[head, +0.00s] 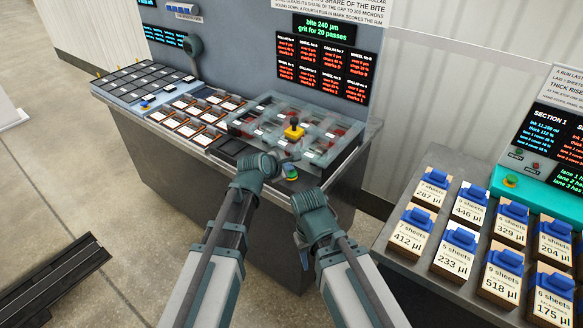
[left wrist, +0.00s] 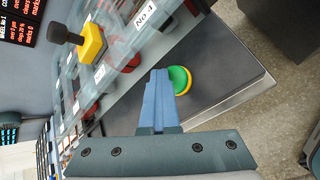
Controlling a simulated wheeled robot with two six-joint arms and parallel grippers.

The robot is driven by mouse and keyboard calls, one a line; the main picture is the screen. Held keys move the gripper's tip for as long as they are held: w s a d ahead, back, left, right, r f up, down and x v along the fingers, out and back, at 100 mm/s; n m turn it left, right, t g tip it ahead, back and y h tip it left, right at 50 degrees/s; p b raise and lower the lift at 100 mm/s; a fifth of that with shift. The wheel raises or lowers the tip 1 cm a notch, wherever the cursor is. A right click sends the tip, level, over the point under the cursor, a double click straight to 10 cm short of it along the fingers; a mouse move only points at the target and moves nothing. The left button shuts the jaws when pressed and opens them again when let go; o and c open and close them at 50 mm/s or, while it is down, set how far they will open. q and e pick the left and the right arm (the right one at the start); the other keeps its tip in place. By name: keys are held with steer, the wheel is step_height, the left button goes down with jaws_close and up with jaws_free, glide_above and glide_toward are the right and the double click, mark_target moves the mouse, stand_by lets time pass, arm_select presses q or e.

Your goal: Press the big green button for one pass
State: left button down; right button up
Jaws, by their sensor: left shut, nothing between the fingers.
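The big green button (head: 291,173) sits in a yellow ring on the dark front ledge of the console. It also shows in the left wrist view (left wrist: 181,80). My left gripper (head: 279,167) is just left of the button in the head view. In the left wrist view its blue fingers (left wrist: 161,78) are shut together, empty, with their tips beside the button and partly over its edge. I cannot tell whether they touch it. My right gripper (head: 300,238) is lower right, in front of the console; its fingers are mostly hidden.
A yellow block with a black knob (head: 293,130) stands on the clear-covered panel behind the button. Rows of labelled tiles (head: 190,122) lie to the left. A teal machine (head: 540,195) with another green button (head: 511,181) and blue-clipped blocks (head: 412,228) stand at right.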

arm_select(q)
steer(key=shift+s+a+r+g+p, duration=0.1)
steer(key=shift+s+r+g+p, duration=0.3)
steer(key=shift+p, duration=1.3)
steer(key=shift+w+r+p, duration=0.15)
steer(key=shift+r+p, duration=0.25)
steer(key=shift+r, duration=0.05)
steer(key=shift+r+p, duration=0.6)
steer(key=shift+r, duration=0.1)
